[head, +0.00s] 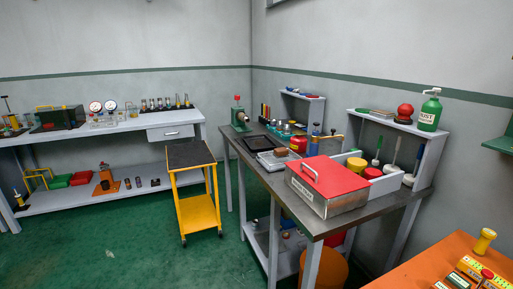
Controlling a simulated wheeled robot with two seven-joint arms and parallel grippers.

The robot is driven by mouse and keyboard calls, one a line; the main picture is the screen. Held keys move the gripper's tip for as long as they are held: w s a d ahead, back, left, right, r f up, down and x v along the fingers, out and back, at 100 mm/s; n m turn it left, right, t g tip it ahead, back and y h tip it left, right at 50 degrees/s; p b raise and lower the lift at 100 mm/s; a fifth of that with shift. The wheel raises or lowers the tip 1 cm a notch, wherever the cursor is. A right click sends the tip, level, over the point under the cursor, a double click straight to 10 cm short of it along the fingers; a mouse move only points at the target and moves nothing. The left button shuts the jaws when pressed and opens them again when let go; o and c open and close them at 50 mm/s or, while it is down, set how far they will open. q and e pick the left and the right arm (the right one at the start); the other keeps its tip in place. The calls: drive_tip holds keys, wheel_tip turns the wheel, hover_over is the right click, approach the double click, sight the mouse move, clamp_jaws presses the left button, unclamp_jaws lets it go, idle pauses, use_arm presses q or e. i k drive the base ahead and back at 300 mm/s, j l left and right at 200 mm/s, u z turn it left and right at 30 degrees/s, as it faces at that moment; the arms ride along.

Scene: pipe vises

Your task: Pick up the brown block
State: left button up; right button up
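A small brown block (281,152) appears to lie on a flat grey device (270,161) on the dark-topped workbench (338,218). It is small in the head view, and its exact shape is hard to tell. Neither of my grippers is in view.
A red-lidded grey box (327,184) stands at the bench's near corner. A black tray (256,143) and a green vise (238,115) are farther back. A yellow cart (197,212) stands left of the bench. An orange table (425,268) is at lower right. Green floor between is open.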

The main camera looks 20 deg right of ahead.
sight(283, 152)
drive_tip(key=i+z, duration=0.15)
drive_tip(key=i, duration=0.5)
drive_tip(key=i+j+z, duration=0.15)
drive_tip(key=i, duration=0.5)
